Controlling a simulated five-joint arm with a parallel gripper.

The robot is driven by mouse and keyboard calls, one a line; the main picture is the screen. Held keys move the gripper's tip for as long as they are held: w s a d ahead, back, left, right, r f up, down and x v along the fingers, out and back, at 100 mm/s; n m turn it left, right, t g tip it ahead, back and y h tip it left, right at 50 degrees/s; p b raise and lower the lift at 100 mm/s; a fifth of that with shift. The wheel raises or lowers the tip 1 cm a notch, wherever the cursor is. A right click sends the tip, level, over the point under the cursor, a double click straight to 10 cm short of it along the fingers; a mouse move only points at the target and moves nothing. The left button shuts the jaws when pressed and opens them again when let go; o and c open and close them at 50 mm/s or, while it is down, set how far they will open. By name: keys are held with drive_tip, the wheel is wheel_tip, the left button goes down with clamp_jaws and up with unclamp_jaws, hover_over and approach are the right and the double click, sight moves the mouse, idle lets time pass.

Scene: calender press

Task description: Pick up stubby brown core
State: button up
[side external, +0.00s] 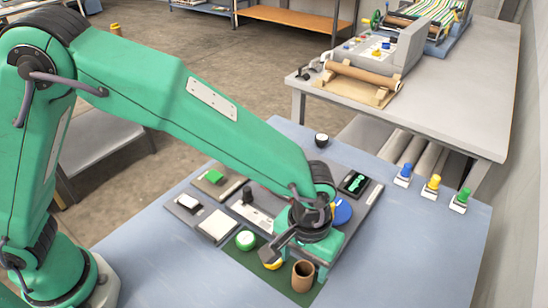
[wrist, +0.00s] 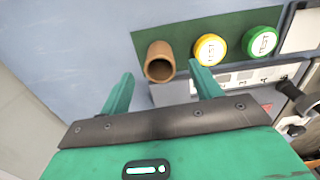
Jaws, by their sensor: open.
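The stubby brown core (side external: 303,277) is a short hollow tube standing on a dark green mat (side external: 270,279) near the front of the blue table. In the wrist view the core (wrist: 160,63) shows its open end, just ahead of and between my fingertips. My green gripper (side external: 303,256) is above the mat, beside and partly behind the core in the side view. In the wrist view my gripper (wrist: 163,72) has its fingers spread wide with nothing held. Whether a finger touches the core cannot be told.
A yellow-rimmed round piece (wrist: 210,49) and a green-rimmed one (wrist: 261,42) sit on the same mat, close by. A grey panel (side external: 180,214) with small parts lies behind. Several coloured-knob pieces, including a yellow one (side external: 432,186), stand right. The table's right front is clear.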

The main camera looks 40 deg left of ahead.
sight(304, 269)
drive_tip(key=shift+w+f, duration=0.1)
drive_tip(key=shift+f, duration=1.65)
drive_tip(key=c, duration=1)
drive_tip(key=shift+r, duration=0.2)
drive_tip(key=shift+c, duration=0.2)
drive_tip(key=shift+r, duration=0.55)
drive_tip(key=r, duration=0.3)
drive_tip(key=shift+s+d+r, duration=0.1)
drive_tip(key=shift+s+d, duration=0.05)
drive_tip(key=shift+s, duration=0.25)
drive_tip(key=s+d+r, duration=0.2)
drive_tip(key=s+r, duration=0.4)
drive_tip(key=s, duration=0.4)
drive_tip(key=shift+s+r, duration=0.2)
drive_tip(key=shift+s, duration=0.1)
drive_tip(key=shift+w+d, duration=0.1)
